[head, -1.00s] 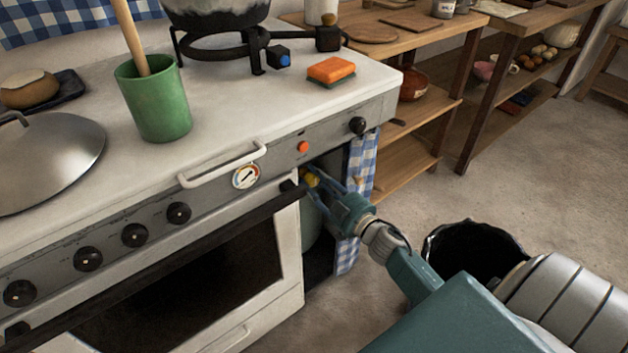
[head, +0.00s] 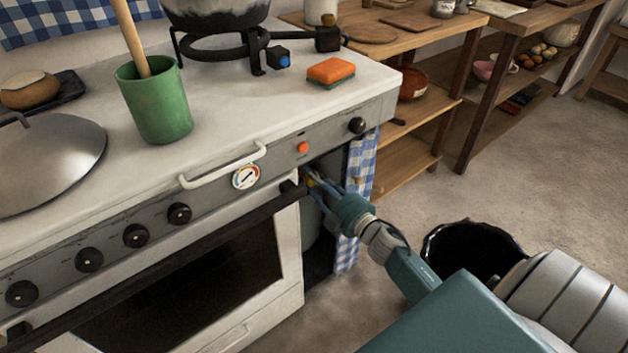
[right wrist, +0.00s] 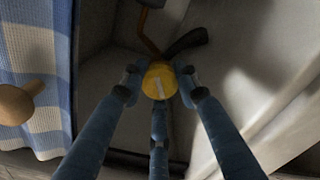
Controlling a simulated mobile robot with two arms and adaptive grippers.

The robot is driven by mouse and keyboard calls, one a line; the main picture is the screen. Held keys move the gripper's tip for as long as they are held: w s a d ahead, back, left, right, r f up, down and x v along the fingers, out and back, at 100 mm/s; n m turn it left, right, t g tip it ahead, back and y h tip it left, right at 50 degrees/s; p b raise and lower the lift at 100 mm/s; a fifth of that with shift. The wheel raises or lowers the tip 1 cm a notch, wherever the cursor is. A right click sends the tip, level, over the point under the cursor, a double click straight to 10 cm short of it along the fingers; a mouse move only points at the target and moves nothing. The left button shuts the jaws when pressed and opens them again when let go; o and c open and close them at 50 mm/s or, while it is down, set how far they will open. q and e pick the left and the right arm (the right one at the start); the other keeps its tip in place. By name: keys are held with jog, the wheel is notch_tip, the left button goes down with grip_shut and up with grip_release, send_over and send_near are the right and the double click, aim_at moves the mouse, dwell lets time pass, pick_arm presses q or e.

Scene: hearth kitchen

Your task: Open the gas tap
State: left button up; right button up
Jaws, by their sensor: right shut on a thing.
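The gas tap is a round yellow knob (right wrist: 159,80) with a pale mark on its face, in the right wrist view. My right gripper (head: 312,182) reaches into the open bay at the right end of the stove, beside the oven door. In the right wrist view its three blue fingers (right wrist: 160,92) are closed around the yellow knob. In the head view the fingers mostly hide the knob. A pale green gas cylinder (head: 312,238) shows partly below the gripper. My left gripper is not in view.
The oven door handle (head: 215,232) runs close left of my right gripper. A blue checked curtain (head: 361,170) hangs just right of it, with a wooden knob (right wrist: 18,103) nearby in the wrist view. A black bin (head: 470,250) stands on the floor near my arm.

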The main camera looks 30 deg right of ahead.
jog(key=n, duration=0.3)
jog(key=shift+a+r, duration=0.1)
jog(key=shift+n+b, duration=0.3)
jog(key=shift+n, duration=1)
jog(key=shift+n+b, duration=0.3)
jog(key=shift+n, duration=0.6)
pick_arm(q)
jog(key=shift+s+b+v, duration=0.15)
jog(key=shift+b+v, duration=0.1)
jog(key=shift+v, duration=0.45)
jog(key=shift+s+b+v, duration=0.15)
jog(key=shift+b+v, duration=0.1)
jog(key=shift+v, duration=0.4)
pick_arm(e)
jog(key=shift+a+n, duration=0.15)
jog(key=shift+n, duration=1.75)
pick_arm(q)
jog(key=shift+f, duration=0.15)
pick_arm(e)
jog(key=shift+f, duration=0.2)
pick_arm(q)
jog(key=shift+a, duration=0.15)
pick_arm(e)
jog(key=o, duration=1.2)
jog(key=shift+c, duration=0.2)
